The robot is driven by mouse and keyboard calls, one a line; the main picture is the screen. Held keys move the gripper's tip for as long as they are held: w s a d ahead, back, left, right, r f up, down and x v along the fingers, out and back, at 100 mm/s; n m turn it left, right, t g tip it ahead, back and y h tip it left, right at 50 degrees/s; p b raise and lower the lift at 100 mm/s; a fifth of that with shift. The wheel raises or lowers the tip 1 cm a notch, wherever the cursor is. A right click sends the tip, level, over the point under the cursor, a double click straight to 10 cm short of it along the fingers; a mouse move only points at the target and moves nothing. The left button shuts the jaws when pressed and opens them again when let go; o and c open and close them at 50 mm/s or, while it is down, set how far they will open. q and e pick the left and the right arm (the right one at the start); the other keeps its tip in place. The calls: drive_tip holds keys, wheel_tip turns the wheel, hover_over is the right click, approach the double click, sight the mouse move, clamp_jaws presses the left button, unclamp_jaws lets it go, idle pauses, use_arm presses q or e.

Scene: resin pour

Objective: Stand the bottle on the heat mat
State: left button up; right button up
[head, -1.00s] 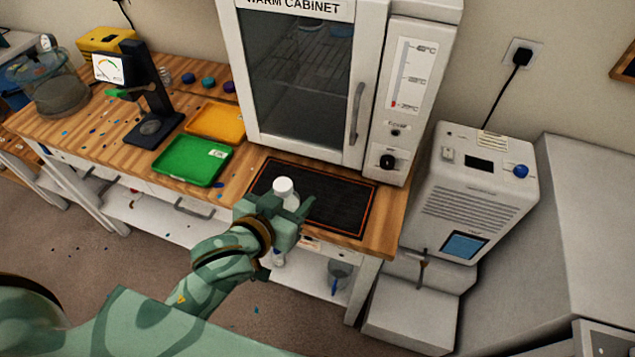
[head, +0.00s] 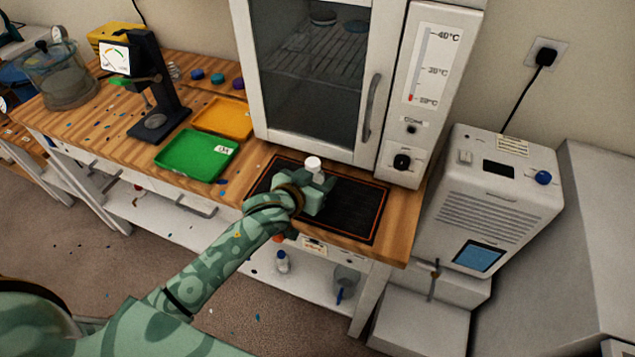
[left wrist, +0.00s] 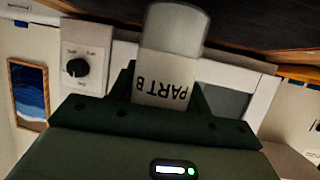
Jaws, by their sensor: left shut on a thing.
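The bottle's white cap (head: 313,163) shows in the head view above my left gripper (head: 316,187), which hides most of its body. My left gripper is shut on the bottle, over the front middle of the black heat mat (head: 345,212) with its orange border. In the left wrist view the bottle (left wrist: 172,50) is translucent with a white label reading "PART B", upside down in that picture. It looks upright in the head view. I cannot tell whether its base touches the mat. My right gripper is not in view.
The warm cabinet (head: 310,75) stands closed right behind the mat. A green tray (head: 195,155) and an orange tray (head: 222,117) lie to the left. A grey-white machine (head: 495,195) stands to the right. A small bottle (head: 283,262) and a beaker (head: 345,280) are on the lower shelf.

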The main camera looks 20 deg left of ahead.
use_arm(q)
drive_tip(key=shift+f, duration=0.55)
drive_tip(key=shift+r, duration=0.1)
drive_tip(key=o, duration=1.1)
drive_tip(key=shift+r, duration=0.1)
drive_tip(key=p+v, duration=0.3)
drive_tip(key=v, duration=0.9)
